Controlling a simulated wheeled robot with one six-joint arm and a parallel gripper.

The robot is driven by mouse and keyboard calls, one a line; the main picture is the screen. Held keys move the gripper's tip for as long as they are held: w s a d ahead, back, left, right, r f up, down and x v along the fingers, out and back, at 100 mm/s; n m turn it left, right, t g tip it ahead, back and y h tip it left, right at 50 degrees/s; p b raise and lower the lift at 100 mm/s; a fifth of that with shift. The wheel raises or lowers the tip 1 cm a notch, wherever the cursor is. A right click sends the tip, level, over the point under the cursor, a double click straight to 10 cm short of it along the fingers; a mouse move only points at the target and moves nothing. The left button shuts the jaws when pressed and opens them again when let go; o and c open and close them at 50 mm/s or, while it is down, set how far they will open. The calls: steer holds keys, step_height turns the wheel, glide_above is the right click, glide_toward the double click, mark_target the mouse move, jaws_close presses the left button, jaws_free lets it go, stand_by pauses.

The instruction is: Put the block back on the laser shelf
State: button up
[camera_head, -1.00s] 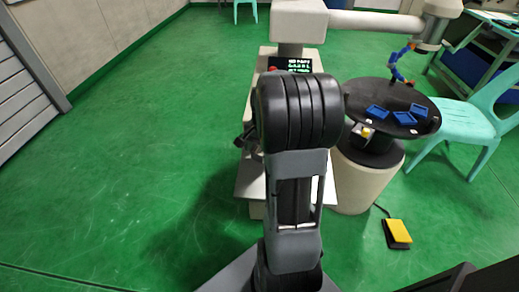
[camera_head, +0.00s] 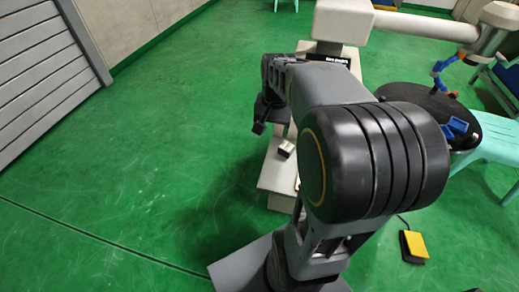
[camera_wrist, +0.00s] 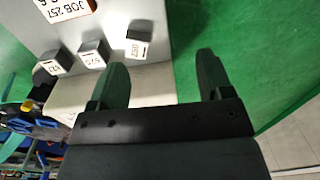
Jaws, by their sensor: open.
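My gripper (camera_wrist: 162,75) is open, with nothing between its two dark fingers. In the head view my gripper (camera_head: 262,117) hangs left of the machine column, above the pale shelf (camera_head: 270,182). A small grey block (camera_head: 286,148) shows at that shelf, partly near my arm. The wrist view shows three grey blocks with white number labels on a pale surface: one at the left (camera_wrist: 55,62), one in the middle (camera_wrist: 93,56) and one nearest my fingers (camera_wrist: 138,44). The labels are hard to read. I cannot tell which block the task means.
A round black table (camera_head: 415,97) with blue trays stands right, beside a teal chair (camera_head: 497,150). A yellow pedal (camera_head: 413,245) is on the floor. The green floor at left is clear.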

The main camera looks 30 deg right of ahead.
steer(key=s+a+f+n+t, duration=0.2)
steer(key=s+a+n, duration=0.4)
steer(key=a+n, duration=0.2)
steer(key=a, duration=0.2)
steer(key=shift+s+a+f+t, duration=0.25)
steer(key=shift+a+t, duration=0.05)
steer(key=shift+a, duration=0.05)
